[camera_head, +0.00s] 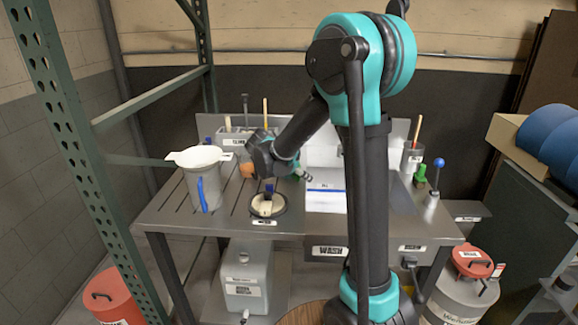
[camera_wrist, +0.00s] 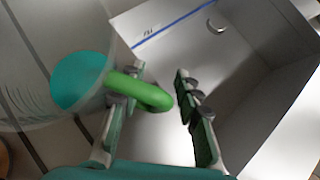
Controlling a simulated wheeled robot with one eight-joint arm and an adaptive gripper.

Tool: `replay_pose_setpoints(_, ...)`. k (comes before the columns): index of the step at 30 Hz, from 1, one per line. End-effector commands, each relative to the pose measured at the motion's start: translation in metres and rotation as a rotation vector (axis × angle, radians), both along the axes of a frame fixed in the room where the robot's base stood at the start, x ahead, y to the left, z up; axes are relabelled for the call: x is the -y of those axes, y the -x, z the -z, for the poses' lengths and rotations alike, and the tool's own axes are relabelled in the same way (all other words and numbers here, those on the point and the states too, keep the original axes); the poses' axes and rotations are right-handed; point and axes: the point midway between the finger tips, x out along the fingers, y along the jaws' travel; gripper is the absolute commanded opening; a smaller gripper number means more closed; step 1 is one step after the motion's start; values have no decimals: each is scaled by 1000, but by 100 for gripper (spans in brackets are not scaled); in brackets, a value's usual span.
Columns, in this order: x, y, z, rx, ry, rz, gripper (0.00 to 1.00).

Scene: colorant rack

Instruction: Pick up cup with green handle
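The cup with the green handle shows in the wrist view as a clear, see-through body (camera_wrist: 40,40) at the left. Its green handle (camera_wrist: 140,91) sticks out to the right, into the space between my fingers. My gripper (camera_wrist: 158,76) is open, with one finger on each side of the handle's end. The handle overlaps the left finger in the picture; I cannot tell if they touch. The right finger is apart from it. In the head view my gripper (camera_head: 303,174) is small above the table, and I cannot make out this cup there.
A grey sink basin (camera_wrist: 240,90) lies below and right of my fingers. On the slatted table (camera_head: 165,208) stand a grey pitcher with a blue handle (camera_head: 203,180) and a round dark-rimmed bowl (camera_head: 268,204). A green item (camera_head: 420,172) and a blue-knobbed lever (camera_head: 438,165) stand at the right.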

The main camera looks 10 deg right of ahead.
Motion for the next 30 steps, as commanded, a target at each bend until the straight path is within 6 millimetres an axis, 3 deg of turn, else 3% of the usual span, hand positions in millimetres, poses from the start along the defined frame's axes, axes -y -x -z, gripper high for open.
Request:
replay_pose_setpoints(7, 1, 0, 2, 0, 0, 0, 34)
replay_pose_setpoints(16, 1, 0, 1, 0, 0, 0, 0)
replay_pose_setpoints(30, 1, 0, 1, 0, 0, 0, 0)
